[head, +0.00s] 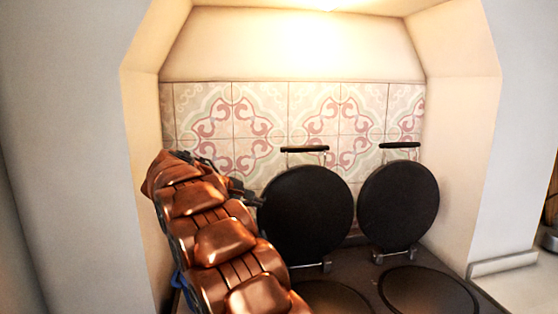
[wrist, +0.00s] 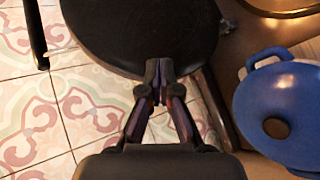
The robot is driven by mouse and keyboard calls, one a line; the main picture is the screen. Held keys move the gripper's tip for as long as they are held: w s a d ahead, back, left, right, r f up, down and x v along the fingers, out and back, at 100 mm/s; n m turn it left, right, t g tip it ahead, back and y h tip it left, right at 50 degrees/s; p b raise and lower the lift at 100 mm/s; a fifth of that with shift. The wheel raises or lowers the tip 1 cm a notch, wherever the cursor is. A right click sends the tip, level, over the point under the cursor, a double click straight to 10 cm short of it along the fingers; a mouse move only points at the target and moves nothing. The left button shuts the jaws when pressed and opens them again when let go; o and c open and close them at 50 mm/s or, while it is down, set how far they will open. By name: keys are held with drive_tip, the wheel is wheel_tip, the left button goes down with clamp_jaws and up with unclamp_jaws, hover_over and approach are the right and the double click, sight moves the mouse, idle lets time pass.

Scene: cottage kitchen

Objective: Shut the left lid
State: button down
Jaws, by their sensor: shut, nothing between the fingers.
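The left lid (head: 305,212) is a round black disc. It stands raised, close to upright, on its hinge at the back of the stove, with its black bar handle (head: 304,149) at the top. My gripper (head: 254,199) is at the lid's left edge, partly hidden by my arm. In the wrist view the lid (wrist: 140,30) fills the top, and my gripper (wrist: 160,68) is shut and empty, its tips at the lid's rim. I cannot tell whether they touch. The handle also shows in the wrist view (wrist: 36,35).
The right lid (head: 398,205) also stands raised, close beside the left one. Round hotplates (head: 430,290) lie in front. A blue pot (wrist: 255,110) stands near my gripper at the right of the wrist view. A tiled wall (head: 260,120) is behind, with alcove walls on both sides.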

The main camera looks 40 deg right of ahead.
drive_tip(key=shift+w+d+r+m+h+p, duration=0.6)
drive_tip(key=shift+w+d+r+h+p, duration=1.05)
drive_tip(key=shift+w+d+r+h, duration=2.65)
drive_tip(key=d+y, duration=0.1)
drive_tip(key=d, duration=0.1)
drive_tip(key=s+d+y, duration=0.1)
drive_tip(key=d, duration=0.1)
drive_tip(key=d+f+y, duration=0.1)
drive_tip(key=d, duration=0.1)
drive_tip(key=shift+s+d+f+g+b, duration=0.1)
drive_tip(key=shift+s+d+g+b, duration=0.05)
drive_tip(key=shift+d+g+b, duration=0.2)
drive_tip(key=shift+s+a+f+b, duration=0.1)
drive_tip(key=shift+s+a+b, duration=0.05)
drive_tip(key=shift+b, duration=0.2)
